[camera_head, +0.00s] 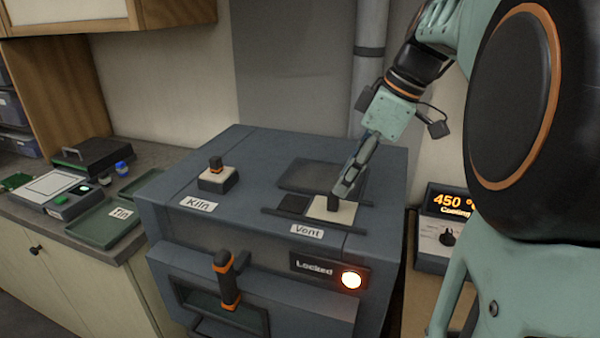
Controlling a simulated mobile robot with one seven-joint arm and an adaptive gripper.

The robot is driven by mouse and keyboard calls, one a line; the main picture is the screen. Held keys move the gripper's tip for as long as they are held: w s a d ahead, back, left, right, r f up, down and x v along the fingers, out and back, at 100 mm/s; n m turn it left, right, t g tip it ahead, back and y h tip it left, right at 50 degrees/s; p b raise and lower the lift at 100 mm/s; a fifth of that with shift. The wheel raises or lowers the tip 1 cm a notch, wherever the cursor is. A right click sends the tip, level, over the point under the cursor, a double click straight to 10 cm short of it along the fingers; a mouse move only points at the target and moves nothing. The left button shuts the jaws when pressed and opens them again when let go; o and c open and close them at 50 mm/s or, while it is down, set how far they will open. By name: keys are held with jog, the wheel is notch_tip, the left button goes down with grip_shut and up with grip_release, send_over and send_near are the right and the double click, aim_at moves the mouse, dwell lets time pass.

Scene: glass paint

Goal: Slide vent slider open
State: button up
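The vent slider (321,211) is a cream plate with a dark upright knob (334,203), on top of the blue-grey kiln (253,190). It sits between two dark rails, behind the "Vent" label (307,230). A dark square patch (293,204) shows to the left of the plate. My gripper (346,189) reaches down from the upper right, with its fingers at the knob. The fingers overlap in this view and partly hide the knob and the plate's right side. I cannot tell whether they are closed on the knob.
The front has an orange-banded handle (227,280) and a lit "Locked" panel (316,268). A "450°" display box (447,215) stands right. Green trays (104,225) lie on the left counter.

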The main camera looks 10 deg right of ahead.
jog(key=v, duration=0.6)
jog(key=shift+d+r, duration=0.2)
jog(key=shift+r, duration=0.1)
jog(key=shift+s, duration=0.1)
